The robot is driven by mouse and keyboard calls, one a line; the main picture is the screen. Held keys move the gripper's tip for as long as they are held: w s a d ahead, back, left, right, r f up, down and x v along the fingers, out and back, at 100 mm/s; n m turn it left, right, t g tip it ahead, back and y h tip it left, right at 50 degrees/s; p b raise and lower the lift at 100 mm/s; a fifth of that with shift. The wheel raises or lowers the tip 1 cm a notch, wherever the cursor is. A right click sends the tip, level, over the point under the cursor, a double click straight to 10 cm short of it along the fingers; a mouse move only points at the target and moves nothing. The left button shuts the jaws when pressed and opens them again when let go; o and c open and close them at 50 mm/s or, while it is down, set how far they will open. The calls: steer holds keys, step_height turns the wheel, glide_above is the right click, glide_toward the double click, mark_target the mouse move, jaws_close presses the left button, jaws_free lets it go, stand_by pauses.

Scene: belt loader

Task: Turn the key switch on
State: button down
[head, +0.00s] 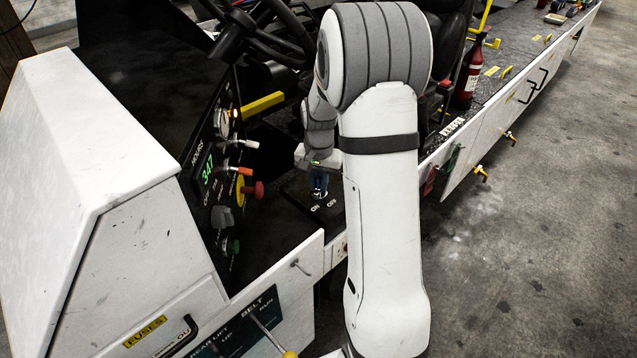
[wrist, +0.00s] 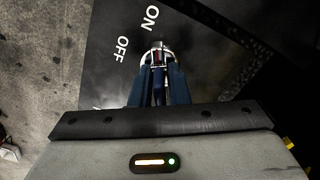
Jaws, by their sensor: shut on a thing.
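The key switch (wrist: 157,49) is a round silver fitting on a dark panel (wrist: 100,70) with white ON and OFF labels. My gripper (wrist: 157,72) is over it in the wrist view, its two blue fingers shut on the key (wrist: 158,62) between them. The fingers and the gripper body hide much of the key. In the head view my gripper (head: 318,184) points down at the same labelled panel (head: 325,207). The exact angle of the key against the labels cannot be told.
A black control panel (head: 213,150) with a lit hour display, knobs and a red button stands left of my gripper. A steering wheel (head: 275,35) and a yellow lever (head: 262,104) are behind. A fire extinguisher (head: 470,75) stands to the right. The concrete floor (head: 530,230) is clear.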

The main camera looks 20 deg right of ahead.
steer(key=c, duration=1.4)
jaws_free()
step_height(320, 180, up, 8)
steer(key=shift+f, duration=0.1)
steer(key=s+a+r+n+t, duration=0.1)
steer(key=s+a+r+n, duration=0.1)
steer(key=s, duration=0.5)
steer(key=s+a+r+n+t, duration=0.1)
steer(key=s+a+r+n, duration=0.1)
steer(key=s+a, duration=0.3)
steer(key=s+a+r+n, duration=0.2)
steer(key=s+a+n, duration=0.1)
steer(key=s, duration=0.8)
steer(key=shift+s+a+n+t, duration=0.25)
steer(key=shift+n+t, duration=0.05)
steer(key=shift+t, duration=0.1)
